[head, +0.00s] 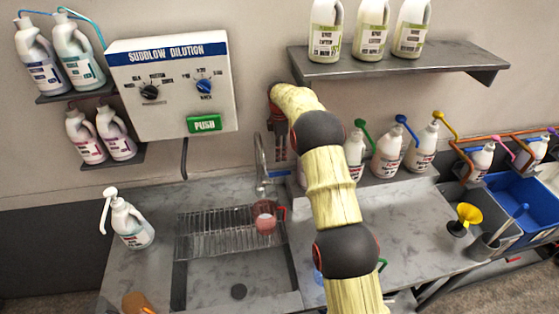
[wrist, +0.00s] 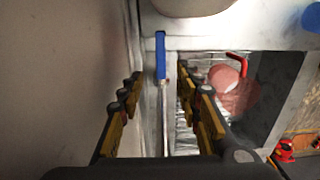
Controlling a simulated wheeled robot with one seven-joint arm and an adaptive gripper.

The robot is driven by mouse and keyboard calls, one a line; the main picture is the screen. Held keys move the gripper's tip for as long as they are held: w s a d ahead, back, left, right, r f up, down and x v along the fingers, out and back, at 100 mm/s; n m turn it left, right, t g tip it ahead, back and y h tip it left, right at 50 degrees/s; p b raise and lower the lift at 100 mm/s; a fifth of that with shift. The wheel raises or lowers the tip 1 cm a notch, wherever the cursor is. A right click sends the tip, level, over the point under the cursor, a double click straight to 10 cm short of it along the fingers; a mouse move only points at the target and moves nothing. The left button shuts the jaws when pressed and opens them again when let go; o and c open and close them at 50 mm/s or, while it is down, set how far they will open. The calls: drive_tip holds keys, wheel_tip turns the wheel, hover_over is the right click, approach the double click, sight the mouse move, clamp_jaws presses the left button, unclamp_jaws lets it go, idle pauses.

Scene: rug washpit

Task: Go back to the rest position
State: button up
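My gripper (head: 279,140) hangs near the wall behind the sink, above and close to the tap (head: 260,165). In the wrist view my gripper (wrist: 160,100) is open, its fingers apart at left and right with nothing held between them. A metal stem with a blue end (wrist: 160,45) lies in line with the gap, below the fingers. It looks like part of the tap. My arm crosses the middle of the head view and hides part of the counter.
A pink jug with a red handle (head: 265,217) stands on the wire rack (head: 215,232) over the sink. A dilution panel (head: 172,88) is on the wall at left. A shelf with bottles (head: 400,62) is above right. Coloured pump bottles (head: 390,155) stand behind the counter.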

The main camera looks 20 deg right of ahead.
drive_tip(key=shift+r, duration=0.6)
